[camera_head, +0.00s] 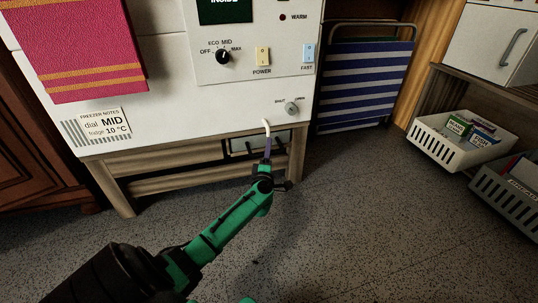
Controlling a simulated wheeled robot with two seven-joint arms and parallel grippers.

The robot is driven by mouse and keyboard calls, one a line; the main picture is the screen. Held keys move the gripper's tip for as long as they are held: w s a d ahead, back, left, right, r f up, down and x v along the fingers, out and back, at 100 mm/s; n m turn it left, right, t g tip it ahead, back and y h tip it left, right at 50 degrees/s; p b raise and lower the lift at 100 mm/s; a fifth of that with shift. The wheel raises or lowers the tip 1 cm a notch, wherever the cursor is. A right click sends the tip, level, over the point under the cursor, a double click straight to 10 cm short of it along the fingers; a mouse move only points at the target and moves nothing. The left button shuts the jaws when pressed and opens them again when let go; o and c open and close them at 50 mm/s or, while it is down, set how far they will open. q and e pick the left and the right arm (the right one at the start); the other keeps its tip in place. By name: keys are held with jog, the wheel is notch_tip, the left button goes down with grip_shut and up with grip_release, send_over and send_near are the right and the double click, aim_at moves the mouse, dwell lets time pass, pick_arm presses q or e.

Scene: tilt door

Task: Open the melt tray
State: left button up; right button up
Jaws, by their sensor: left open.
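The white freezer (170,90) stands on a wooden stand. Below its right front, between the stand's legs, a dark-framed, tray-like part (240,146) shows; I take it for the melt tray. It is partly hidden by my left gripper, so I cannot tell how far out it sits. A short white bent spout (266,125) hangs from the freezer's lower edge just above my gripper. My left gripper (267,150) is open, in front of the tray's right part; I cannot tell whether it touches. My right gripper is not in view.
A round knob (291,108) sits low on the freezer's front right. A blue-striped folding chair (365,85) leans to the right. White (450,151) and grey (505,200) baskets with boxes are at far right. A red towel (85,50) hangs left. The front floor is clear.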

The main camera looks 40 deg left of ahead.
pick_arm(q)
jog(key=shift+w+a+r, duration=0.1)
jog(key=shift+w+a, duration=0.15)
jog(key=shift+w, duration=0.15)
jog(key=shift+c, duration=0.4)
grip_shut()
dwell(0.8)
